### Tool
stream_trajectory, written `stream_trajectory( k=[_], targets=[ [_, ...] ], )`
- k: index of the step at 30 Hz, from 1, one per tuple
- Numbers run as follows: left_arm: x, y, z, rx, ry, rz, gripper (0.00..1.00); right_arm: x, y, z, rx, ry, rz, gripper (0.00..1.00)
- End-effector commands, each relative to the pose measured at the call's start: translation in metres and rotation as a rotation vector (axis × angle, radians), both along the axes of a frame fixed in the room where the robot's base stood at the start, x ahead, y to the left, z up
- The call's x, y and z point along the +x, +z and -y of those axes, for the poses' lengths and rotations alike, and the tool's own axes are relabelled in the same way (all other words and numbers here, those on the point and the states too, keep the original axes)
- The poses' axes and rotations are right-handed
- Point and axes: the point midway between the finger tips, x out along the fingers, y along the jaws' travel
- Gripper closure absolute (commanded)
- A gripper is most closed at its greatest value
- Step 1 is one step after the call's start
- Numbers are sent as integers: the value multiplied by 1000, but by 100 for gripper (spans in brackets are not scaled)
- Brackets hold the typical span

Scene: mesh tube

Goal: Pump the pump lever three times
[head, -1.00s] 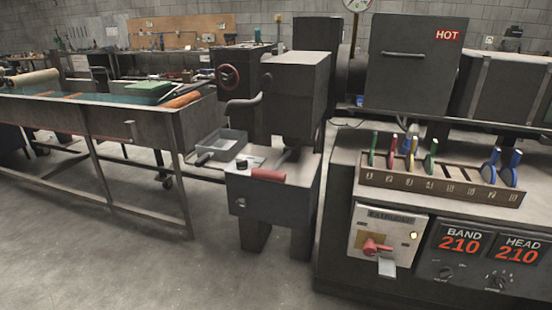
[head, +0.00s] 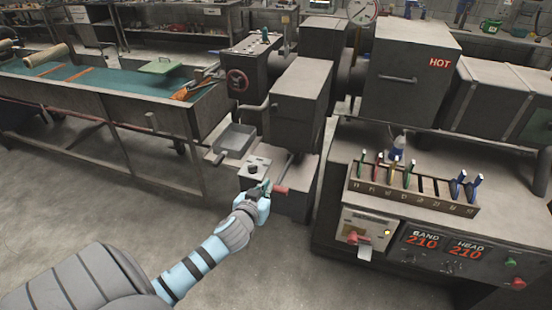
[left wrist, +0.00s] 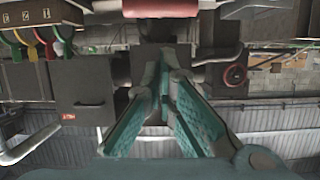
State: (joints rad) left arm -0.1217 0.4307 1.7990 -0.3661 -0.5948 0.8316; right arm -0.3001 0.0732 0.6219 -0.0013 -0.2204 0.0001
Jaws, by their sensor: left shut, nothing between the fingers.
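The pump lever shows as a thick red handle (head: 281,190) at the front of the low dark machine stand, in the middle of the head view. It also spans the top edge of the left wrist view (left wrist: 160,8). My left gripper (head: 266,188) is at the handle's left end in the head view and partly covers it. In the left wrist view its green-padded fingers (left wrist: 163,72) meet at the tips, shut and empty, with a gap in the picture between tips and handle. I cannot tell whether they touch. My right gripper is not in view.
A small grey tray (head: 236,140) and a black knob (head: 253,169) sit just behind the gripper. The control bench (head: 330,205) with a numbered rack (head: 415,190) stands right. A long trough table (head: 130,112) stands left. The floor in front is open.

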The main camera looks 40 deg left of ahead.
Motion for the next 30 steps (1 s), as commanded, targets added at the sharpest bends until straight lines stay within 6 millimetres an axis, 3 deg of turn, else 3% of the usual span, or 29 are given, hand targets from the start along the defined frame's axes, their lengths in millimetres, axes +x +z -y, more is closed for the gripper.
stream_trajectory(
  k=[1, 3, 16, 30],
  targets=[
    [2, 19, 1, -1, 0, 20, 100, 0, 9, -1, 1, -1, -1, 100],
    [4, 27, 1, -3, 1, 37, 100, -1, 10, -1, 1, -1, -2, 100],
    [11, 20, -1, -4, 1, 38, 100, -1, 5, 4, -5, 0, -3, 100],
    [96, -7, -31, -5, 2, 39, 100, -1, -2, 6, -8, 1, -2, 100]
  ],
)
